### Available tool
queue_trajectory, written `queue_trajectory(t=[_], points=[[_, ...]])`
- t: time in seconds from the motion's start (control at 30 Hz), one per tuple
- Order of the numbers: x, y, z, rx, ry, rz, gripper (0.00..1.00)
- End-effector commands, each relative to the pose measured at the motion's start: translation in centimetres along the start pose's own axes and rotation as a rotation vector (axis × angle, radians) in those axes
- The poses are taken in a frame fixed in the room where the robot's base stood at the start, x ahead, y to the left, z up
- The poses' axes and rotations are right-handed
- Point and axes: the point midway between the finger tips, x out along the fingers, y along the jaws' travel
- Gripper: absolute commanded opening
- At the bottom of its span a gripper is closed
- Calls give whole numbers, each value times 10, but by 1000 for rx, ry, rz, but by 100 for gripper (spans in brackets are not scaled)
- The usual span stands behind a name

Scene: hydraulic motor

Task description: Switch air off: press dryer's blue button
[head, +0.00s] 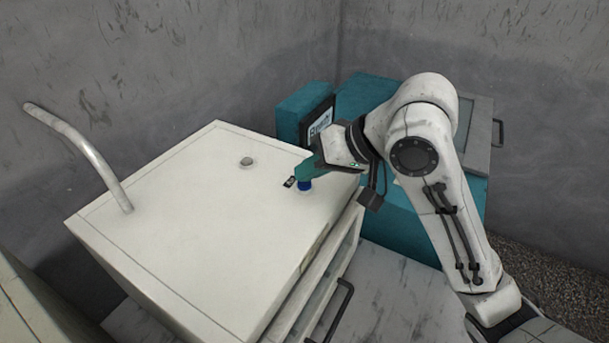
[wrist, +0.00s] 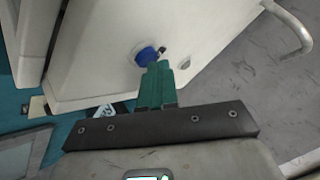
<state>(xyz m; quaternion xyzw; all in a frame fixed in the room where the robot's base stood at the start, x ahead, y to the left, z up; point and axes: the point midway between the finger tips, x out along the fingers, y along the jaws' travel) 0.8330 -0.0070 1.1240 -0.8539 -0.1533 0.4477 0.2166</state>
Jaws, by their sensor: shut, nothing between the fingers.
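The dryer is a white cabinet (head: 200,220) with a flat top, also large in the wrist view (wrist: 110,50). The blue button (head: 305,185) stands up near the right edge of its top, with a small dark label beside it. In the wrist view the blue button (wrist: 146,56) shows just beyond my fingertips. My gripper (head: 308,168) has teal fingers and is shut and empty. Its tips are at or right above the button in the head view; I cannot tell whether they touch. The fingers (wrist: 158,68) also show in the wrist view.
A grey knob (head: 246,162) sits on the cabinet top, and a bent metal pipe (head: 85,150) rises at its left edge. A teal machine (head: 410,220) stands behind on the right. A dark handle (head: 340,308) sticks out from the cabinet front. The rest of the top is clear.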

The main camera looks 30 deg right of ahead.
Motion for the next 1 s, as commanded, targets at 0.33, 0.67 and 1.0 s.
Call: queue_trajectory(t=[0.33,0.67,1.0], points=[[-2,-1,-1,0,1,0,0],[-17,-13,-13,0,2,-1,0],[-36,-27,-26,1,0,-1,0]])
